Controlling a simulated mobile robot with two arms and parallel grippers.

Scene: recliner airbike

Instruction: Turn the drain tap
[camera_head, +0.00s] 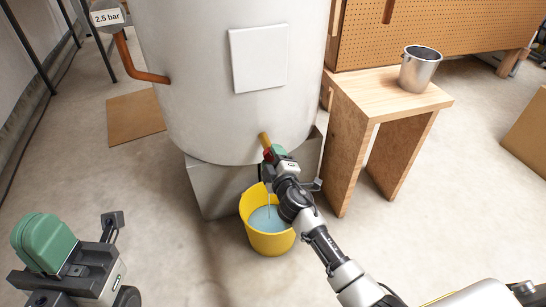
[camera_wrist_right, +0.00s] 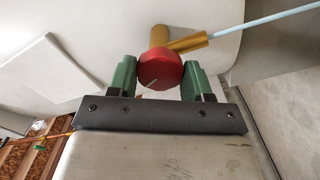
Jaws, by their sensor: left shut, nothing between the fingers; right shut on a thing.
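The drain tap sits low on a large white tank. Its brass pipe (camera_head: 264,139) shows in the head view. Its round red knob (camera_wrist_right: 160,69) and brass spout (camera_wrist_right: 187,43) show in the right wrist view. My right gripper (camera_head: 272,154) is shut on the red knob, with a green finger on each side of it. A thin pale stream of water (camera_wrist_right: 279,23) leaves the spout and falls into a yellow bucket (camera_head: 247,207) below, which holds bluish water. My left gripper (camera_head: 44,241) is shut and empty at the lower left, well away from the tap.
The white tank (camera_head: 205,70) stands on a grey block (camera_head: 207,190). A wooden stand (camera_head: 385,95) with a metal bucket (camera_head: 419,70) is to the right. A gauge reading 2.5 bar (camera_head: 107,17) is at upper left.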

